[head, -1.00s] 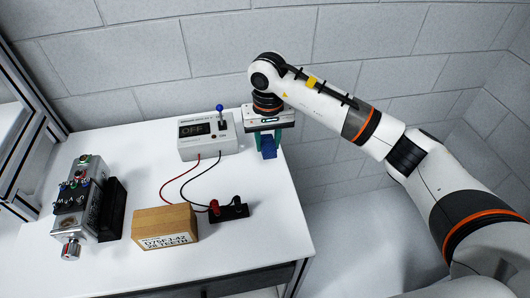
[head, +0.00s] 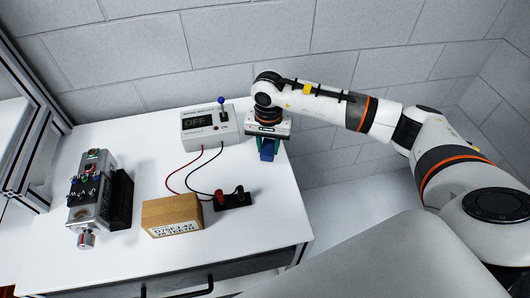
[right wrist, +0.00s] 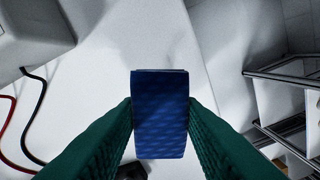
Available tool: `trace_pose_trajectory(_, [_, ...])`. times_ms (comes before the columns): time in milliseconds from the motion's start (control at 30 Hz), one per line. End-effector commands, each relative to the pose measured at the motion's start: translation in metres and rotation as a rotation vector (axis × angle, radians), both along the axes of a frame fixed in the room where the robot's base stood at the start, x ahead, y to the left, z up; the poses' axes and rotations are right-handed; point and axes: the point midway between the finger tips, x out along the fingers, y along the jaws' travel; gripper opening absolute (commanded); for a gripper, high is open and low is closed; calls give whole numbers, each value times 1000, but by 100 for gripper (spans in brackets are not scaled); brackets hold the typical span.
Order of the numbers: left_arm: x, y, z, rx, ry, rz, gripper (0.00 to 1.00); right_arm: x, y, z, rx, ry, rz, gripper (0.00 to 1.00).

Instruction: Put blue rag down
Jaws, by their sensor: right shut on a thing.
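The blue rag (head: 267,149) is a small folded blue block at the right back part of the white table. In the right wrist view the blue rag (right wrist: 160,115) sits between two green fingers. My right gripper (head: 268,146) is shut on it, fingers pointing down. The right wrist view also shows my right gripper (right wrist: 160,118) with a fingertip on each side of the rag. I cannot tell whether the rag touches the table. My left gripper is in neither view.
A power box (head: 207,126) reading OFF with a blue-knobbed lever stands left of the gripper, wired to a black terminal block (head: 234,201). A cardboard box (head: 172,215) and a metal servo unit (head: 91,198) stand further left. The white table (head: 267,222) is bare toward its right front.

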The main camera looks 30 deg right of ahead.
Motion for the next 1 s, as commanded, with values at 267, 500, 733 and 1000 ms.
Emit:
trace_pose_trajectory(267, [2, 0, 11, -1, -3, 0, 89, -1, 1, -24, 0, 3, 1, 15])
trace_pose_trajectory(500, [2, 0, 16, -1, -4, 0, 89, 1, 0, -48, 0, -1, 2, 15])
trace_pose_trajectory(733, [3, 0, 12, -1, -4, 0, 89, 1, 0, -50, 0, -1, 2, 15])
trace_pose_trajectory(1000, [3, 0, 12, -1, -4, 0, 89, 0, 0, -50, 0, -1, 2, 55])
